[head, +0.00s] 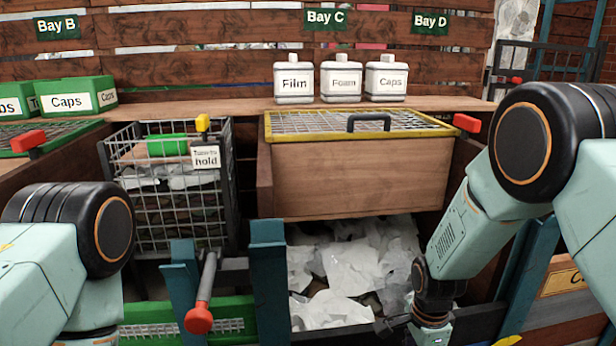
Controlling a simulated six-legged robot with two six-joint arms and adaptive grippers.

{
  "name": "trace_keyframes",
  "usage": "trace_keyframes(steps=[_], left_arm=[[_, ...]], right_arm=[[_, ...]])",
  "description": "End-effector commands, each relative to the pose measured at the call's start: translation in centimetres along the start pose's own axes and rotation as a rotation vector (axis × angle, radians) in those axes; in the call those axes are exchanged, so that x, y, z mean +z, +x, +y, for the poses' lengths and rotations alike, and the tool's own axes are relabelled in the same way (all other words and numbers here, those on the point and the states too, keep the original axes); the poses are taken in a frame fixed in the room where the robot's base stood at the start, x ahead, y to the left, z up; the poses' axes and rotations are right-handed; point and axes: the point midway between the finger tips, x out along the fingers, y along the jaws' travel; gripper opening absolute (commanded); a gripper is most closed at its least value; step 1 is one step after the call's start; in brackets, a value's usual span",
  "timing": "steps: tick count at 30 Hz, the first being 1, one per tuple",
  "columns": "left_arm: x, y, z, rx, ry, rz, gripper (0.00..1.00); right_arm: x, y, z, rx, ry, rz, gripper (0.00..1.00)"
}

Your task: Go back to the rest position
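My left arm (70,235) comes in at the lower left and leaves the bottom of the picture, so my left gripper is out of view. My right arm (462,228) reaches down in front of the right bay, over its front edge. Its dark wrist (433,300) shows near the bottom edge, beside the white scraps (350,265). The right gripper is mostly cut off by the frame, and its fingers cannot be made out.
A wooden bin front with a yellow-edged mesh lid (290,136) stands above the scraps. A wire basket (165,215) stands left of it. Film (294,84), Foam (341,82) and Caps (386,82) containers stand on the back ledge.

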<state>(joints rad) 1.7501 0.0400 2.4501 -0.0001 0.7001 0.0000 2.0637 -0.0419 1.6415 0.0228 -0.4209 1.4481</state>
Motion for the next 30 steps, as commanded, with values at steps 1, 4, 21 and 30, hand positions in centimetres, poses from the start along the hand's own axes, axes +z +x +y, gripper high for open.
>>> trace_keyframes(steps=[1, 4, 21, 30], left_arm=[[0.0, 0.0, 0.0, 0.000, 0.000, -0.001, 0.52], [0.0, 0.0, 0.0, 0.000, 0.000, 0.000, 0.52], [0.0, -0.6, 0.0, 0.000, 0.000, 0.000, 0.52], [0.0, -2.1, 0.0, 0.000, 0.000, 0.000, 0.52]], right_arm=[[0.0, 0.0, -0.1, -0.001, -0.013, 0.000, 0.52], [-0.1, 0.0, -1.0, -0.037, -0.106, 0.007, 0.52], [-0.1, 3.9, 4.4, -0.218, -0.891, 0.141, 0.52], [1.7, 5.6, 21.8, -0.136, -1.394, 0.133, 0.52]])
